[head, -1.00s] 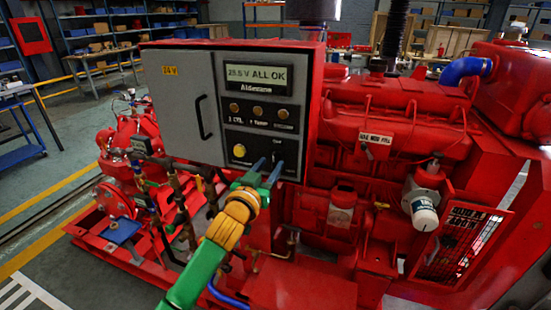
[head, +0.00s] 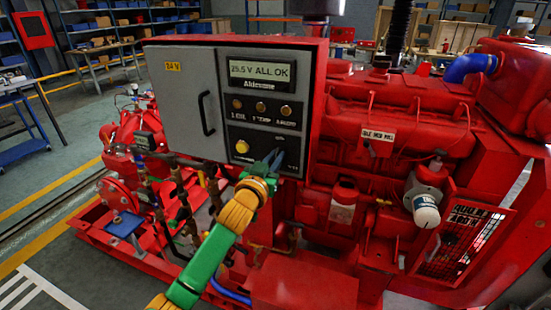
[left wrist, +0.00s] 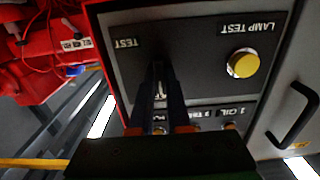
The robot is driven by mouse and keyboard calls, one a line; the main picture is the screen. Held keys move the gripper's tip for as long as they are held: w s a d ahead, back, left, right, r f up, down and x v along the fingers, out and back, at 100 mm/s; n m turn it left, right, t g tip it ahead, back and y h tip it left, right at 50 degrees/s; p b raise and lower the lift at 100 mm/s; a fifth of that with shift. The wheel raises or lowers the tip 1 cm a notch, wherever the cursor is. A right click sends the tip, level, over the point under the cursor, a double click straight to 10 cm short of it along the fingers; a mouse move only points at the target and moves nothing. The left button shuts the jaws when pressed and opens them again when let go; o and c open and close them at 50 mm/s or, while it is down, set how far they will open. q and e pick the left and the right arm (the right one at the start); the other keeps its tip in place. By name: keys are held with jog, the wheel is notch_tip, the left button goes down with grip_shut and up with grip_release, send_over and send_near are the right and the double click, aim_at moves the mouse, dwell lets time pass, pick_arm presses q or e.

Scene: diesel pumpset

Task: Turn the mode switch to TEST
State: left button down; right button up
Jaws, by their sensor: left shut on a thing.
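The grey control cabinet (head: 184,92) carries a black panel with a display reading "25.5 V ALL OK" (head: 262,72). My left gripper (head: 275,157) is at the panel's lower right, its two dark fingers shut on the mode switch. In the left wrist view the picture is upside down; the fingers (left wrist: 160,84) close around the mode switch (left wrist: 160,90), most of which they hide. The TEST label (left wrist: 127,43) shows beside the fingertips. The exact angle of the switch cannot be told. My right gripper is not in view.
A yellow lamp test button (head: 242,146) sits left of the switch, and it also shows in the left wrist view (left wrist: 243,64). Several round knobs or lamps (head: 261,107) line the panel above. A black door handle (head: 206,113) sticks out at the left. The red engine (head: 400,120) stands to the right.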

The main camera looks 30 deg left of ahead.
pick_arm(q)
jog(key=shift+m, duration=0.3)
jog(key=m+p, duration=0.3)
jog(key=m, duration=0.5)
jog(key=m+p, duration=0.3)
jog(key=m, duration=0.6)
jog(key=shift+d+f, duration=0.2)
dwell(0.4)
jog(key=c, duration=0.9)
grip_release()
